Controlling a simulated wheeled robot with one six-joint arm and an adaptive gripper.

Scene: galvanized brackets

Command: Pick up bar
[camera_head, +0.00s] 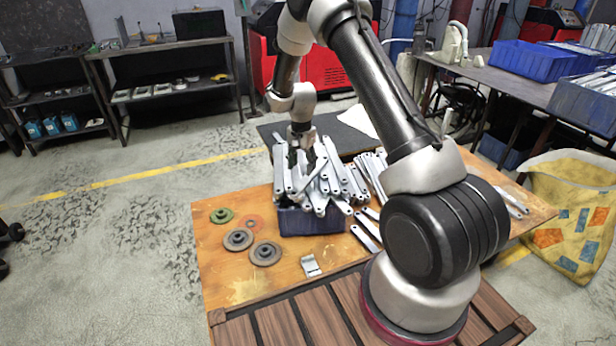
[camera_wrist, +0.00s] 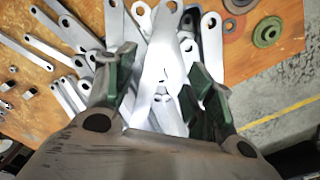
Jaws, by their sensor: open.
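Several flat galvanized bars with holes at their ends are heaped in a blue bin (camera_head: 312,222) on the wooden table (camera_head: 232,285). The heap of bars (camera_head: 322,182) rises above the bin's rim. My gripper (camera_head: 299,160) is over the back left of the heap, pointing down. In the wrist view my gripper (camera_wrist: 160,95) is open, with its green-padded fingers on either side of a bright bar (camera_wrist: 163,60). Other bars lie close around the fingers. Whether the fingers touch any bar cannot be told.
Loose bars (camera_head: 365,232) lie on the table right of the bin. Dark round discs (camera_head: 266,253), a green disc (camera_head: 221,215) and a small metal bracket (camera_head: 310,265) lie left and in front. A yellow bag (camera_head: 570,215) stands at the right.

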